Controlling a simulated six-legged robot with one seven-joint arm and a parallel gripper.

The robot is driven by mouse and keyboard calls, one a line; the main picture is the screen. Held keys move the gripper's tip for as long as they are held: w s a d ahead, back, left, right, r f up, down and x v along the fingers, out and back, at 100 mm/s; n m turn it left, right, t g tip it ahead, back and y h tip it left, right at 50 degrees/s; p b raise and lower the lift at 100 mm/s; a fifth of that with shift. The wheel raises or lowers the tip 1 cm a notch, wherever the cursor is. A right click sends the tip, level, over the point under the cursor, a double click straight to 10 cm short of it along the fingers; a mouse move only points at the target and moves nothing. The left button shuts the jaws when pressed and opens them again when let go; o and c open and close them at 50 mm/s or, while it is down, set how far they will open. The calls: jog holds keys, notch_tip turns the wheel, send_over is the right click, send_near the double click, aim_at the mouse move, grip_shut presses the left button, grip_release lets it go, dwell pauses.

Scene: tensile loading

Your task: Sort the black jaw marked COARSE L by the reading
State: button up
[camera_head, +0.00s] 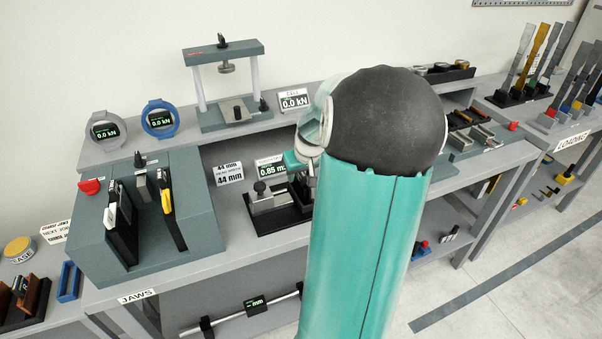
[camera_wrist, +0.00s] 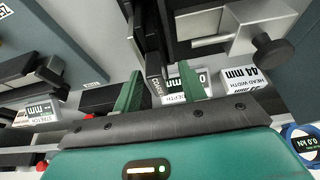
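The black jaw marked COARSE (camera_wrist: 155,86) shows in the wrist view, standing at the depth gauge fixture (camera_wrist: 222,28). The rest of its label is too small to read. My gripper (camera_wrist: 160,88) has its two green fingers apart, one on each side of the jaw. A gap shows between the jaw and the right finger; I cannot tell whether the left finger touches it. In the head view my arm hides most of the gripper and jaw. The depth display (camera_head: 271,168) reads 0.85, with its unit partly cut off.
A grey jaw block (camera_head: 190,220) with slots stands left on the bench, above a JAWS label (camera_head: 138,296). A 44 mm head width sign (camera_head: 229,174) stands behind the fixture. A small press (camera_head: 224,75) is on the shelf.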

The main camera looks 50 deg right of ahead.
jog(key=v, duration=1.2)
jog(key=w+a+r+n, duration=0.2)
jog(key=a, duration=1)
jog(key=w+a+r+n, duration=0.1)
jog(key=w+a+r, duration=0.2)
jog(key=a, duration=0.9)
jog(key=s+a+f+n+y, duration=0.1)
jog(key=s+a, duration=0.3)
jog(key=a, duration=0.3)
jog(key=s+a+f+n+t+y, duration=0.1)
jog(key=s+a, duration=0.3)
jog(key=a, duration=0.4)
jog(key=shift+s+n+t, duration=0.3)
jog(key=shift+s+n, duration=0.05)
jog(key=shift+n, duration=0.25)
